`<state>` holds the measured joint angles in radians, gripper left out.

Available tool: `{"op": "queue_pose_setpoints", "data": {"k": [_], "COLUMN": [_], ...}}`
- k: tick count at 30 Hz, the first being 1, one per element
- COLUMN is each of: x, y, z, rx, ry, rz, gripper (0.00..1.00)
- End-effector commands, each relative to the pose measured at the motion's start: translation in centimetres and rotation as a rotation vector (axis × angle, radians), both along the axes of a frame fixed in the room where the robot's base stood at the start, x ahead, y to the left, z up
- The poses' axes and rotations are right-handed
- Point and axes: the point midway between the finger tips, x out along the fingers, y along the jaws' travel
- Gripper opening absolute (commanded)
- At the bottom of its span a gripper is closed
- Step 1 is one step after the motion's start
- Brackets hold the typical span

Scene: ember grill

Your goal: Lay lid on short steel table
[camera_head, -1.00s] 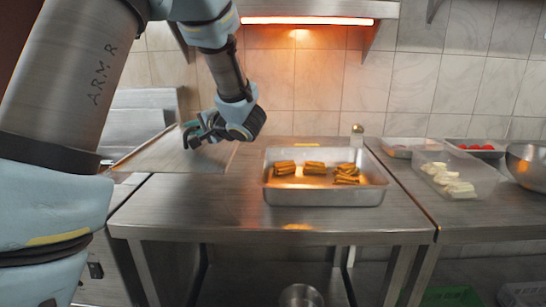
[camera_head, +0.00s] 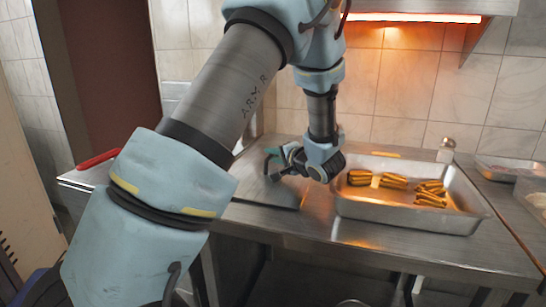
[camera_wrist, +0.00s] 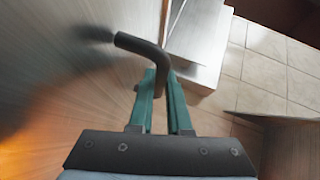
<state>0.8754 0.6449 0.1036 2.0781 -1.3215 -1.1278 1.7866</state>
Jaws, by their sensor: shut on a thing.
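The lid (camera_head: 262,192) is a flat grey steel plate, seen in the head view at the left part of the short steel table (camera_head: 380,252), left of the tray. My gripper (camera_head: 274,164) is over the lid. In the wrist view, its green fingers (camera_wrist: 158,85) are shut on the lid's dark bent handle (camera_wrist: 142,45). My arm hides the lid's left side in the head view. I cannot tell whether the lid touches the table or hangs just above it.
A steel tray (camera_head: 405,216) with several browned food pieces (camera_head: 390,181) stands close to the lid's right. A shaker (camera_head: 446,150) stands behind it. A red handle (camera_head: 98,158) lies far left. The tiled wall and glowing heat lamp (camera_head: 415,17) bound the back.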

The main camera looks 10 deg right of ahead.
Motion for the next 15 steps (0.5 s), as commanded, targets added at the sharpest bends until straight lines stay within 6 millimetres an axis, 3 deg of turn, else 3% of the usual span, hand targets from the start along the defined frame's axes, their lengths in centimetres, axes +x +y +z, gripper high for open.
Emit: {"op": "queue_pose_setpoints", "data": {"k": [10, 11, 15], "x": [0.05, 0.01, 0.02], "y": [0.0, -0.01, -0.01], "z": [-0.34, -0.5, -0.47], "rx": [-0.001, 0.0, -0.001], "ry": [-0.004, -0.001, -0.002], "rz": [0.0, -0.001, -0.001], "gripper": [0.0, 0.17, 0.33]}}
